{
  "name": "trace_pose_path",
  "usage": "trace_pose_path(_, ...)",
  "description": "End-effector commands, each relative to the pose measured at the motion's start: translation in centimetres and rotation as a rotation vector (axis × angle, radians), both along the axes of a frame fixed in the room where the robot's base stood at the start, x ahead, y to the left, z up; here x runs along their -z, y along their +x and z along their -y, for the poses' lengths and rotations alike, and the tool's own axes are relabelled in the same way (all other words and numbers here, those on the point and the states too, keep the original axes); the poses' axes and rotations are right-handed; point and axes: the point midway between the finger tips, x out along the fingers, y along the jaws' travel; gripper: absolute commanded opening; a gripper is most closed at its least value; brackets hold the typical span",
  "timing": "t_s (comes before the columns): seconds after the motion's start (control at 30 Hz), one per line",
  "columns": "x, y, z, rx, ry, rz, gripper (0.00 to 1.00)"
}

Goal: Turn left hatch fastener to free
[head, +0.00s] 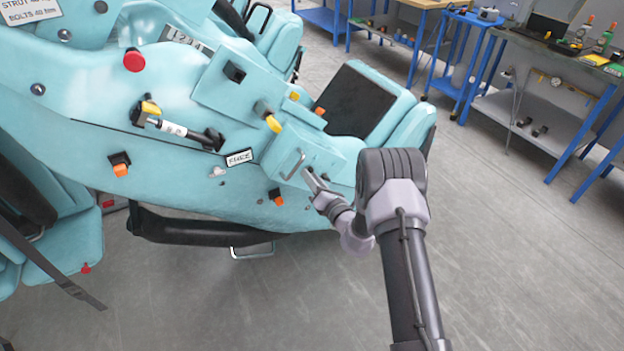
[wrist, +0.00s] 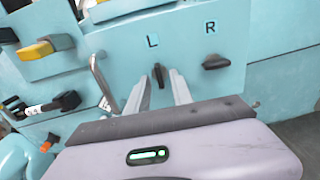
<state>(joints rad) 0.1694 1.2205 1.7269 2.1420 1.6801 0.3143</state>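The hatch (wrist: 190,40) is a pale turquoise panel marked L and R, and it shows in the head view as the box end (head: 325,155). The left fastener (wrist: 159,75) is a small dark knob below the L, with its handle upright. The right fastener (wrist: 215,62) below the R lies roughly level. My gripper (wrist: 159,80) is open, with one finger on each side of the left fastener and a small gap seeming to show at each side. In the head view my gripper (head: 308,177) is at the hatch face; the fasteners are hard to make out there.
A metal loop handle (wrist: 101,82) stands out just left of my gripper. Yellow-tipped levers (head: 272,122) and a black-and-white handle (head: 175,130) are on the turquoise car body. Blue workbenches (head: 555,115) stand at the far right. The grey floor between is clear.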

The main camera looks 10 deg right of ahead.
Motion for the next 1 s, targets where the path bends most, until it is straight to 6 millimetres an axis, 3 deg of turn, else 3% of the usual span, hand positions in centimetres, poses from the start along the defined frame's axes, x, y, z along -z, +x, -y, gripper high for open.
trace_pose_path(0.27,0.1,0.0,0.0,0.0,0.001,-0.002,0.3)
trace_pose_path(0.4,0.0,-1.1,0.4,0.001,0.001,-0.004,0.3)
trace_pose_path(0.47,0.0,-2.3,0.8,0.002,0.001,-0.006,0.3)
trace_pose_path(0.8,0.0,-12.7,4.3,0.004,0.002,-0.006,0.3)
trace_pose_path(1.0,0.0,-16.0,5.2,0.002,0.001,-0.003,0.3)
